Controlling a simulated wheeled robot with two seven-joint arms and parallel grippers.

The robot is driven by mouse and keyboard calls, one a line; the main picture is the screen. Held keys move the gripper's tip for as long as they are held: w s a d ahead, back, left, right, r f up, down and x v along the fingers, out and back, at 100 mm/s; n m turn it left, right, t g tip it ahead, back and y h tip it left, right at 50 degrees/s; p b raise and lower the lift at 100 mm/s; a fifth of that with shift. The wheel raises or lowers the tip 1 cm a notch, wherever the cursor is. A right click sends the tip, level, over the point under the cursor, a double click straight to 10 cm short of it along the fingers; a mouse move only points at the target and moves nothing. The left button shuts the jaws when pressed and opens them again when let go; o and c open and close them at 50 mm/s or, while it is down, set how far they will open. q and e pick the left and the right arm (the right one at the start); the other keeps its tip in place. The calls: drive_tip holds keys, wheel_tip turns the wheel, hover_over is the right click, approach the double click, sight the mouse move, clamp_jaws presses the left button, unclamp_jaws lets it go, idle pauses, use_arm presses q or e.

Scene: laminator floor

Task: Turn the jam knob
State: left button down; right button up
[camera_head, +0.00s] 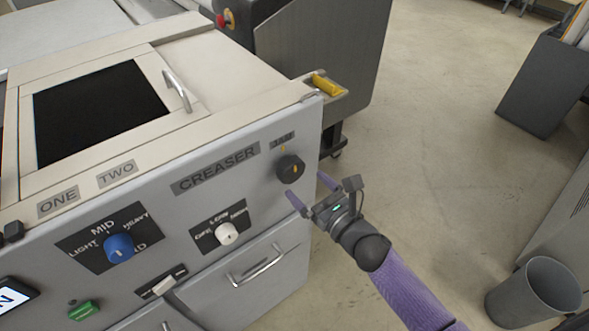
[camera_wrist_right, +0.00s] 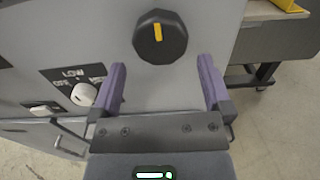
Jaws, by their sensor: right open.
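The jam knob (camera_head: 290,168) is black with a yellow pointer mark, on the right end of the grey machine's front panel under a small "JAM" label. It also shows large in the right wrist view (camera_wrist_right: 160,38), with its yellow mark near upright. My right gripper (camera_head: 312,191) is open, with its two purple fingers apart, just in front of and below the knob. In the right wrist view the fingers (camera_wrist_right: 162,80) point towards the panel with the knob beyond and between them, apart from it. My left gripper is not in view.
A blue knob (camera_head: 118,248), a white knob (camera_head: 227,234) and a green switch (camera_head: 84,309) sit on the same panel. A drawer handle (camera_head: 257,266) sticks out below. A waste bin (camera_head: 536,291) stands at the right. The floor between is clear.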

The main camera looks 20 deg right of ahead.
sight(295, 174)
drive_tip(key=x, duration=0.5)
drive_tip(key=shift+w, duration=0.15)
drive_tip(key=c, duration=0.9)
